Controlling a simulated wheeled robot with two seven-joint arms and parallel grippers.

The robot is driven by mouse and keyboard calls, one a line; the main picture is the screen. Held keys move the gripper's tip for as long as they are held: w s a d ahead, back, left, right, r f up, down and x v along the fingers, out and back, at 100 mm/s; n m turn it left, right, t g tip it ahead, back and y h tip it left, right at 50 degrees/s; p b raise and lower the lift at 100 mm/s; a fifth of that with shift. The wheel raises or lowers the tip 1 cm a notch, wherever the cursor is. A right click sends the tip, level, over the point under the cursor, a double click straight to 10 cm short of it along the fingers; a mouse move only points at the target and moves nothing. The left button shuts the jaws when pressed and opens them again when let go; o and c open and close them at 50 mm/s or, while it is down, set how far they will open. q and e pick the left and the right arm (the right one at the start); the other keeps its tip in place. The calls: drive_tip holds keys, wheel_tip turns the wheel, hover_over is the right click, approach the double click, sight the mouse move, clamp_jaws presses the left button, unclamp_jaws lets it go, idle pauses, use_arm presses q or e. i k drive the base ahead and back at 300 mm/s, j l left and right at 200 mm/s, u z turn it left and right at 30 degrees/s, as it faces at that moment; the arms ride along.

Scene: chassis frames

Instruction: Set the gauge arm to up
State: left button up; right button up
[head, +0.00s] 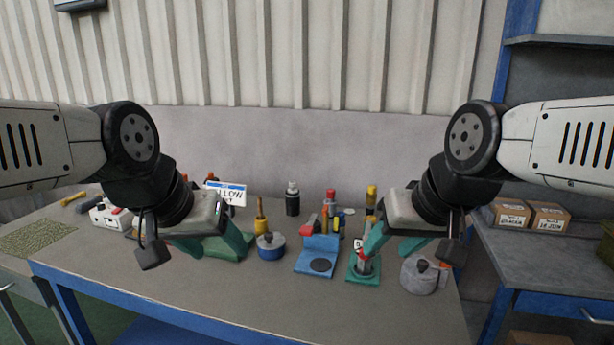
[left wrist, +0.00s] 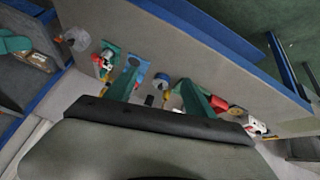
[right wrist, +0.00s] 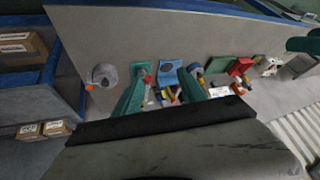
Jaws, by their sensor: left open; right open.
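No part is clearly labelled as the gauge arm, and I cannot tell its setting. A small green-based device (head: 363,279) with a grey and red upper part stands right of centre, partly hidden by my right gripper. Beside it is a blue stand (head: 314,266) with a dark disc on its base and a red part on top; it also shows in the right wrist view (right wrist: 172,68). My right gripper (head: 392,246) is open and empty, above and around the green-based device's back right in the picture. My left gripper (head: 212,246) is open and empty above a green block (head: 228,250).
A grey round pot (head: 419,278) with a dark knob stands near the right edge, a blue pot (head: 270,246) left of the blue stand. Bottles, including a black one (head: 292,202), stand behind. Cardboard boxes (head: 549,217) sit on a side table. The front of the bench (head: 250,300) is clear.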

sight(368, 224)
drive_tip(key=l+u, duration=0.15)
drive_tip(key=l, duration=0.25)
drive_tip(key=k+l+u, duration=0.15)
drive_tip(key=l, duration=0.25)
drive_tip(key=l+u, duration=0.1)
drive_tip(key=l, duration=0.35)
drive_tip(key=k+l+u, duration=0.15)
drive_tip(key=l, duration=0.25)
drive_tip(key=l+u, duration=0.15)
drive_tip(key=l, duration=0.25)
drive_tip(key=k+l+u, duration=0.15)
drive_tip(key=l, duration=0.2)
drive_tip(key=k+l+u, duration=0.1)
drive_tip(key=l, duration=0.25)
